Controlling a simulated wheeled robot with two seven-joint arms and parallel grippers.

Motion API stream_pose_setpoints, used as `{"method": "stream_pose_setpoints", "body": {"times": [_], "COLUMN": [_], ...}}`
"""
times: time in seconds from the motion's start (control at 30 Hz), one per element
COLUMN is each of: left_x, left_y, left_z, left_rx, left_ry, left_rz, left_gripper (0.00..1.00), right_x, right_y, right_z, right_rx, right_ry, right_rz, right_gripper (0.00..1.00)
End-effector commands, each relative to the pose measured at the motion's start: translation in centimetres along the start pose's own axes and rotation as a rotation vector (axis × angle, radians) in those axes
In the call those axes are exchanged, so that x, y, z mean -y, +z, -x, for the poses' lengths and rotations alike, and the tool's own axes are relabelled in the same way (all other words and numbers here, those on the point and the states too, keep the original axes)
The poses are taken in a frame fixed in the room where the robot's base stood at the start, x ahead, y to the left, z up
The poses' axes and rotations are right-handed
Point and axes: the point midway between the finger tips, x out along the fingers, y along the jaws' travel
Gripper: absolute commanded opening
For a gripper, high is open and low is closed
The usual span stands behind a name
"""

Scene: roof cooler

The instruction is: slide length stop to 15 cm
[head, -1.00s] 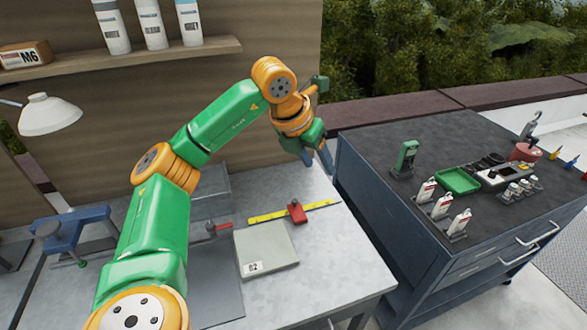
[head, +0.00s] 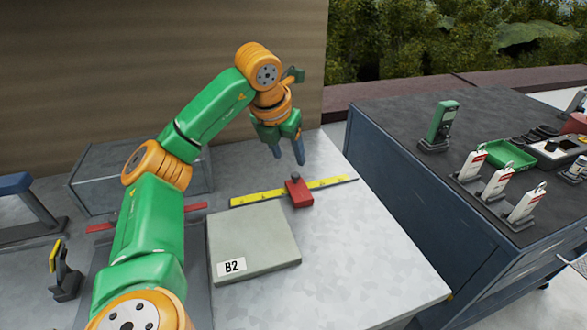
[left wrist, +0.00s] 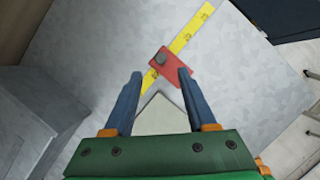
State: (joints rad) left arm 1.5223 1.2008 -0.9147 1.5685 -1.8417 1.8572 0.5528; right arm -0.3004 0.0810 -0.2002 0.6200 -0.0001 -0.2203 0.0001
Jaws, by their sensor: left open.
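The red length stop (head: 299,193) sits across the yellow ruler (head: 255,198) on the workbench, right of the ruler's middle, with a dark knob on top. The ruler's marks are too small to read. My left gripper (head: 288,157) hangs open and empty above and behind the stop, fingers pointing down. Part of the ruler (left wrist: 188,33) runs out beyond the stop. My right gripper is not in view.
A grey block labelled B2 (head: 254,243) lies just in front of the ruler. A grey box (head: 140,180) stands at the back left. A dark cabinet (head: 400,185) with tools stands right of the bench. The bench's right side is clear.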

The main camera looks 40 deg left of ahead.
Motion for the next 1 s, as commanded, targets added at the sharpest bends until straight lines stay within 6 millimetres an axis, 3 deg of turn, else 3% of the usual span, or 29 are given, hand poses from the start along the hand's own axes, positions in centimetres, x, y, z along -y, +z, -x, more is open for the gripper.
{"method": "stream_pose_setpoints", "body": {"times": [0.4, 0.67, 0.9, 1.0], "left_x": [0.0, 0.0, 0.0, 0.0], "left_y": [-0.1, -0.1, -0.1, -0.1], "left_z": [-6.7, -7.2, -7.2, -7.2], "left_rx": [-0.003, 0.0, 0.0, 0.0], "left_ry": [0.001, 0.0, 0.0, 0.0], "left_rz": [0.0, 0.0, 0.0, 0.0], "left_gripper": [0.57, 0.57, 0.0, 0.0], "right_x": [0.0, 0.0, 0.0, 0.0], "right_y": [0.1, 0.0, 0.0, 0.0], "right_z": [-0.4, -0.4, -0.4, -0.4], "right_rx": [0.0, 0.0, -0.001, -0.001], "right_ry": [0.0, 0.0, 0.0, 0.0], "right_rz": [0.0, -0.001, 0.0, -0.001], "right_gripper": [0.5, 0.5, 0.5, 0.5]}}
